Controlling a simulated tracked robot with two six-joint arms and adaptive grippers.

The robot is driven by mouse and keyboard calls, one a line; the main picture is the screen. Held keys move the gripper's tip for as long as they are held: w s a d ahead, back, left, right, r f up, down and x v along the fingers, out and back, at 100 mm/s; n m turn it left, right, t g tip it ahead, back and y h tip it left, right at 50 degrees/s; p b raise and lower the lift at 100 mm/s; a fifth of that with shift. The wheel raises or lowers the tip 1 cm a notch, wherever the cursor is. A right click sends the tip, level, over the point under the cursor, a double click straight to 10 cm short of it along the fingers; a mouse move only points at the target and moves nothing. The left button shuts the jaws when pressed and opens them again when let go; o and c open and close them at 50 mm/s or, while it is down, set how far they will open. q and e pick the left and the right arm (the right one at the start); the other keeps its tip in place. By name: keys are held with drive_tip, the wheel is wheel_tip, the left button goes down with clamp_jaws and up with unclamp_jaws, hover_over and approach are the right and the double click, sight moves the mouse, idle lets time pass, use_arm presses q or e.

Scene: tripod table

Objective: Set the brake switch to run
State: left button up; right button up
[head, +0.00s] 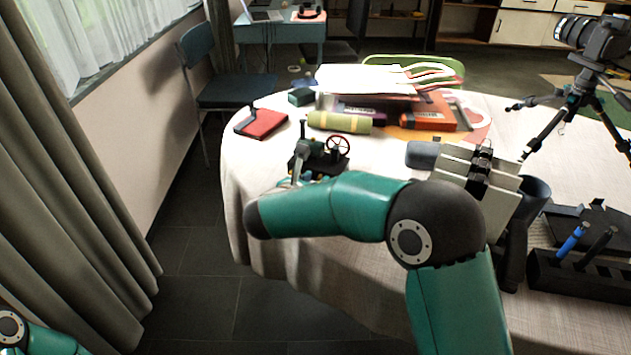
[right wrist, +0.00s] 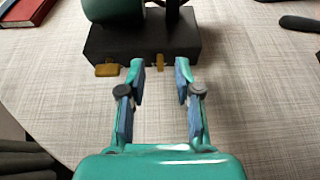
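A small model machine with a green body and a red-rimmed wheel (head: 338,146) stands on a dark base near the left side of the table. In the right wrist view its dark base (right wrist: 190,45) has two yellow pieces on its near face: a wider tab (right wrist: 107,70) at left and a narrow upright tab (right wrist: 160,62). I cannot tell which is the brake switch. My right gripper (right wrist: 160,68) is open and empty, its fingertips close to the base, either side of the narrow tab. It shows partly behind my arm in the head view (head: 298,176). My left gripper is out of view.
Behind the machine lie a red notebook (head: 262,123), a yellow-green roll (head: 340,122) and stacked books (head: 428,112). To the right are a white slatted object (head: 468,170), a dark cup (head: 535,190), a pen holder (head: 590,272) and a tripod camera (head: 600,40). The table's left front is clear.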

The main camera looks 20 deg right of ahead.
drive_tip(key=shift+w+d+f, duration=0.2)
drive_tip(key=shift+w+d, duration=0.15)
drive_tip(key=shift+w, duration=0.1)
clamp_jaws()
